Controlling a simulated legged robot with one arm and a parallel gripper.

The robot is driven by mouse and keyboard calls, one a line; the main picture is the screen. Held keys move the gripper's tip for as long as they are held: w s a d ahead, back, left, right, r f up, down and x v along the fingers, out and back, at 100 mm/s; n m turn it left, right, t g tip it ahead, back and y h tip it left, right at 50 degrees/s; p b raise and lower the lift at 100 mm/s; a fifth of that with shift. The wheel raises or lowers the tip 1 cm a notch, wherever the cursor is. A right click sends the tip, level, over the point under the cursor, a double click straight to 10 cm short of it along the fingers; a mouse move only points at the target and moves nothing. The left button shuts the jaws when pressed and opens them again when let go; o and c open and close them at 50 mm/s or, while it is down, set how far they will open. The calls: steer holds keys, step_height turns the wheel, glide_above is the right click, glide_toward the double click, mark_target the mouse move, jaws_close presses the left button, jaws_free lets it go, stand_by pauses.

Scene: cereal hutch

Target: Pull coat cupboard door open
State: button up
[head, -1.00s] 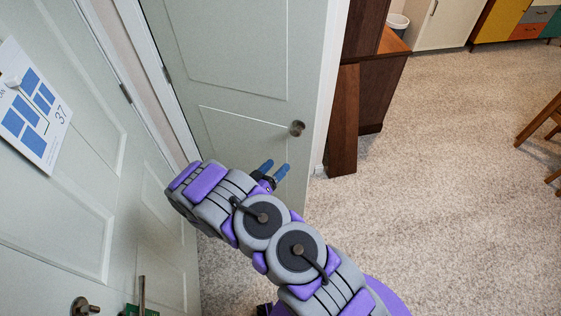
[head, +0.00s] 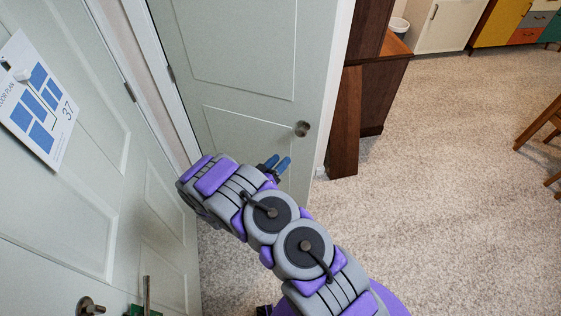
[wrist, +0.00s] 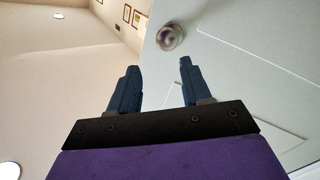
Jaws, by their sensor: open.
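The pale grey-green panelled cupboard door (head: 245,90) stands ahead in the head view, with a round metal knob (head: 302,129) near its right edge. The door looks shut in its white frame. My gripper (head: 277,163) is open and empty, below and left of the knob in the head view. In the wrist view the door (wrist: 245,60) fills the right side and the knob (wrist: 170,38) shows slightly blurred beyond the two blue fingertips (wrist: 159,68). The fingers are apart from the knob. My arm hides the lower part of the door.
Another panelled door (head: 75,180) with a floor plan sign (head: 38,105) and a handle (head: 90,307) stands close on the left. A dark wood cabinet (head: 372,95) stands right of the cupboard. Open carpet (head: 440,200) lies to the right, with a wooden chair (head: 543,130) at the edge.

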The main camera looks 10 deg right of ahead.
steer(key=shift+a, duration=0.9)
steer(key=shift+c, duration=1.4)
steer(key=shift+d, duration=0.2)
steer(key=shift+c, duration=0.8)
steer(key=d, duration=0.3)
jaws_close()
steer(key=shift+a, duration=0.15)
steer(key=shift+o, duration=1.6)
jaws_free()
steer(key=shift+a, duration=1.1)
steer(key=o, duration=0.6)
steer(key=shift+d, duration=0.9)
steer(key=shift+o, duration=0.2)
steer(key=p+v, duration=0.2)
steer(key=v, duration=1.5)
steer(key=shift+a, duration=0.25)
